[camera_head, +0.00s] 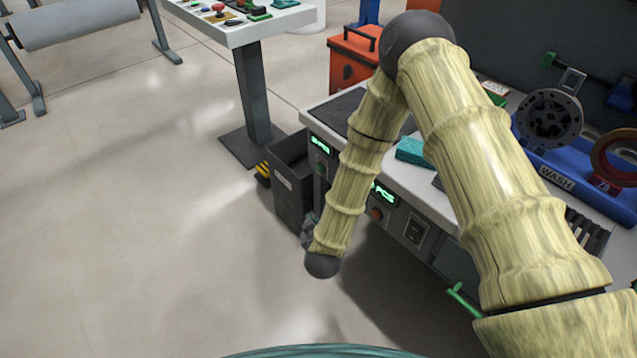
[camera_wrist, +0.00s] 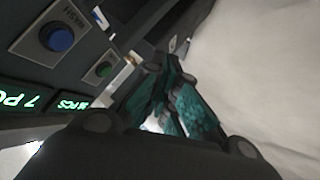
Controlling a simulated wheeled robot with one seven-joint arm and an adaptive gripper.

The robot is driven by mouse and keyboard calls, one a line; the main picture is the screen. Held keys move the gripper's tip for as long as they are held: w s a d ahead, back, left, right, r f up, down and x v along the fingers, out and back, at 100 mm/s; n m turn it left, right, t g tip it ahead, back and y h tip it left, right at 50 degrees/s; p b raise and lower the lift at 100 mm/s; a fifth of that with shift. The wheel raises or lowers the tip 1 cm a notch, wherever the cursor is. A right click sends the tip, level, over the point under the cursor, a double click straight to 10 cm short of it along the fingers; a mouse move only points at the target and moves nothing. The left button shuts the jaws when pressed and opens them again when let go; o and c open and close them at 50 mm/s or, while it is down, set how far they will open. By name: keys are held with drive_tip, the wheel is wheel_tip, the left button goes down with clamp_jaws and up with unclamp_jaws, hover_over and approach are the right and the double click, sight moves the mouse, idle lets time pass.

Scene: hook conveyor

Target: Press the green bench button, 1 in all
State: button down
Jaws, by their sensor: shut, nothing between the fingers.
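The green bench button (camera_wrist: 104,70) is a small round button on the dark front panel of the bench, seen in the wrist view left of my fingertips. My gripper (camera_wrist: 168,72) has dark teal fingers that are shut with nothing held. Its tips are close to the panel but look apart from the button; the exact gap cannot be told. In the head view, only a small grey part of my gripper (camera_head: 310,229) shows beside my arm's lower end, in front of the bench.
A blue button (camera_wrist: 58,38) labelled WASH sits on the same panel, with a green digital display (camera_wrist: 20,98) near it. In the head view, a dark bin (camera_head: 291,185) stands left of the bench.

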sight(320, 168)
drive_tip(key=w+a+r+n+t+h+b, duration=0.1)
drive_tip(key=w+a+r+t+h+b, duration=0.2)
drive_tip(key=w+a+b, duration=0.5)
drive_tip(key=shift+w+r+t+b, duration=0.55)
drive_tip(key=shift+w+r+t, duration=0.2)
drive_tip(key=shift+w+t, duration=0.55)
drive_tip(key=shift+w, duration=0.2)
drive_tip(key=w+d+b, duration=0.1)
drive_tip(key=w+d, duration=0.4)
drive_tip(key=d, duration=0.2)
drive_tip(key=shift+b, duration=0.35)
drive_tip(key=shift+w+d, duration=0.1)
drive_tip(key=shift+w, duration=0.05)
drive_tip(key=shift+w+d+p, duration=0.2)
drive_tip(key=shift+d+p, duration=0.05)
drive_tip(key=shift+p, duration=0.05)
